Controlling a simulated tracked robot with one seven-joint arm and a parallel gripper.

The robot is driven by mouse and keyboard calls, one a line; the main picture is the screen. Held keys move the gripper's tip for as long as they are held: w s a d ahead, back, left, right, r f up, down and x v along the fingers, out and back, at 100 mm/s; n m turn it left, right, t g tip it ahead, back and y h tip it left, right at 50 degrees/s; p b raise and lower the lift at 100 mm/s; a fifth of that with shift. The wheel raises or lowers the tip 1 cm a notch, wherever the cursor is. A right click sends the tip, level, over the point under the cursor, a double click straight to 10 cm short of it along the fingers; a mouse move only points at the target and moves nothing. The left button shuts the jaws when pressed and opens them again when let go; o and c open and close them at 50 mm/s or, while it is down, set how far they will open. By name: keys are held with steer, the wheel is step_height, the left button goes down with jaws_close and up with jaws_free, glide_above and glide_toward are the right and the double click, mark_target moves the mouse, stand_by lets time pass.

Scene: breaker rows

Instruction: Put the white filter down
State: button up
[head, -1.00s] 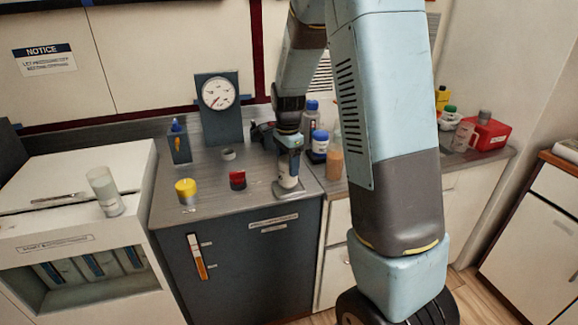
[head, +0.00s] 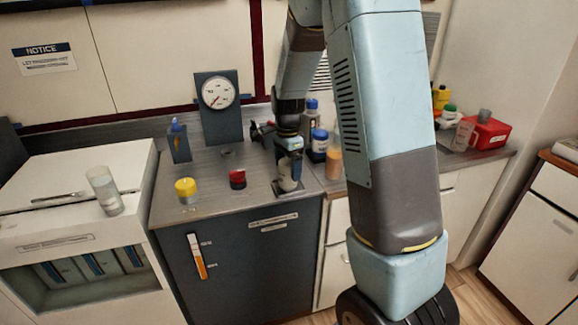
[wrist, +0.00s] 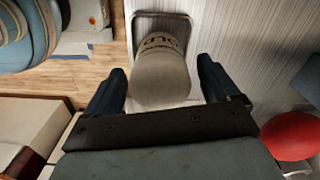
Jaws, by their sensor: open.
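The white filter (wrist: 158,75) is a pale, rounded cylinder with dark lettering, partly legible as "OLD". It stands on a shallow metal tray (wrist: 184,28) in the wrist view. My gripper (wrist: 161,78) is open, with one dark finger on either side of the filter. Gaps show between the fingers and the filter. In the head view my gripper (head: 288,155) is low at the front right of the dark cabinet's top. The filter is largely hidden there by my gripper, and the tray (head: 287,189) shows beneath.
A red knob (head: 237,179) and a yellow knob (head: 186,187) stand left of the gripper. A gauge (head: 219,93) stands behind. Bottles (head: 319,146) are close on the right. A clear cylinder (head: 104,190) is on the white unit at left.

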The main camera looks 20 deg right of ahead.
step_height(320, 180, up, 11)
steer(key=shift+r, duration=0.15)
steer(key=s+r+n+t, duration=0.3)
steer(key=s+r+n, duration=0.6)
steer(key=s, duration=0.6)
steer(key=s+r+n+t, duration=0.2)
steer(key=s+n, duration=0.4)
steer(key=s, duration=0.7)
steer(key=shift+s+d+t, duration=0.15)
steer(key=shift+d+t, duration=0.05)
steer(key=shift+t, duration=0.1)
